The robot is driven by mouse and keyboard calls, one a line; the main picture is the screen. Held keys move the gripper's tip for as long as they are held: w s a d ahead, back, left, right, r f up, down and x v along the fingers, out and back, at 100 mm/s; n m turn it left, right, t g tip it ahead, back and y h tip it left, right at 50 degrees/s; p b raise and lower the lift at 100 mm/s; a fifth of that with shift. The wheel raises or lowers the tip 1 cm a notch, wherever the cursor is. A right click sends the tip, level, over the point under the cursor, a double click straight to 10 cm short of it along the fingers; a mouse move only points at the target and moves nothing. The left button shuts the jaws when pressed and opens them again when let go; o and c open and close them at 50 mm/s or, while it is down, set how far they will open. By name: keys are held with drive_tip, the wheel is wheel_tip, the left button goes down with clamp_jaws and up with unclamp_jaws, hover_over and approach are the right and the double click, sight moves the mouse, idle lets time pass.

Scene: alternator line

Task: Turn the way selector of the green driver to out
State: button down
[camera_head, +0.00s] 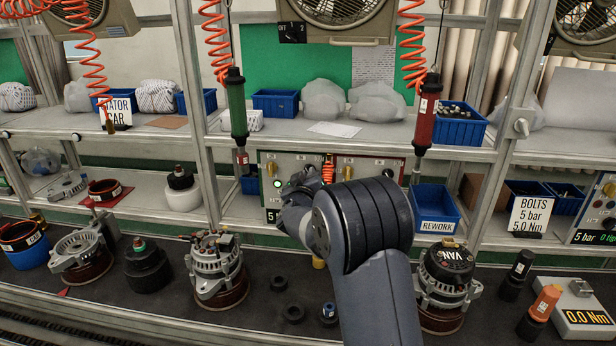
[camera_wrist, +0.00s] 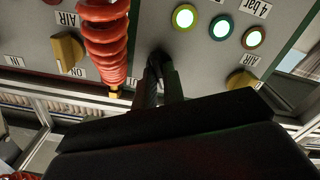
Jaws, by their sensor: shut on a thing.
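The green driver (camera_head: 236,110) hangs upright on an orange coiled hose, left of centre in the head view. Below it on the shelf is a pale control panel with a green left edge (camera_head: 264,157) and yellow knobs. My gripper (camera_head: 303,178) is up against this panel. In the wrist view, my gripper (camera_wrist: 160,72) has its dark fingers close together at the panel face, shut on a small dark knob that they mostly hide. The knob's pointing direction cannot be read.
Three lit lamps (camera_wrist: 222,27) are beside my fingers on the panel. Another yellow knob (camera_wrist: 68,50) is past the hose. The red driver (camera_head: 424,110) hangs at right. A blue rework bin (camera_head: 436,208) stands right of the panel. Alternators (camera_head: 216,268) stand on the bench below.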

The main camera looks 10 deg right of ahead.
drive_tip(key=shift+m, duration=0.3)
drive_tip(key=m+b, duration=0.6)
drive_tip(key=m, duration=0.5)
drive_tip(key=shift+b, duration=0.35)
drive_tip(key=c, duration=1.5)
unclamp_jaws()
